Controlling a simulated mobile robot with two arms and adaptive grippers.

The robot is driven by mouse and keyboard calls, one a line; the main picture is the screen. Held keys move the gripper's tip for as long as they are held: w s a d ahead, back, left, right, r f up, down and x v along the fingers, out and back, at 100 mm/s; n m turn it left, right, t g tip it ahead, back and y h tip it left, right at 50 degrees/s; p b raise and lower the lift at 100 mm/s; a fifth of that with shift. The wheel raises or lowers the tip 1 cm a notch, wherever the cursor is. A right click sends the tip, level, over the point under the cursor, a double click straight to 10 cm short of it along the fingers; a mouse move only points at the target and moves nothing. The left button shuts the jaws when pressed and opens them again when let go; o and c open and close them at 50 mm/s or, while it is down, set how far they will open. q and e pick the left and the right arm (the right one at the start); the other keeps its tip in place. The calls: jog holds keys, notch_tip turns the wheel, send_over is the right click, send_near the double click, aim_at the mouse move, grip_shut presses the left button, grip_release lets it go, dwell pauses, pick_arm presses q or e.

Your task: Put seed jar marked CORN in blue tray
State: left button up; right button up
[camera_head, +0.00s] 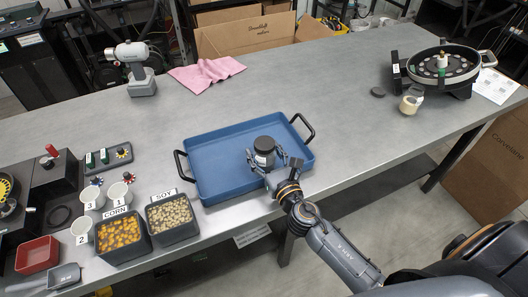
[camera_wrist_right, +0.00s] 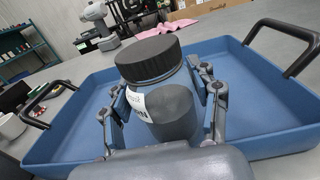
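The seed jar (camera_head: 264,150) has a black lid and grey body and is inside the outline of the blue tray (camera_head: 220,188), right of its middle. In the right wrist view the jar (camera_wrist_right: 165,100) shows a white label, turned partly away; only a final "N" is legible. My right gripper (camera_head: 268,163) has one finger on each side of the jar, and the pads look to be against it. The gripper (camera_wrist_right: 165,110) hides the jar's base, so I cannot tell whether it touches the tray floor. My left gripper is not in view.
Bins labelled CORN (camera_head: 122,238) and SOY (camera_head: 171,219) stand left of the tray, with white cups (camera_head: 120,193) and a red bin (camera_head: 37,255) nearby. A seed meter (camera_head: 441,66) is at the far right. A pink cloth (camera_head: 206,72) lies behind.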

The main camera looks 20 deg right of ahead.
jog(key=o, duration=0.4)
jog(key=shift+r, duration=0.25)
jog(key=s+b, duration=0.1)
jog(key=s, duration=0.2)
jog(key=s+b, duration=0.1)
jog(key=s, duration=0.3)
jog(key=s+b, duration=0.1)
jog(key=s, duration=0.2)
jog(key=shift+s+d+f, duration=0.15)
jog(key=shift+s+f, duration=0.15)
jog(key=shift+s, duration=0.05)
jog(key=shift+s+r, duration=0.25)
jog(key=shift+s, duration=0.45)
jog(key=shift+f, duration=0.1)
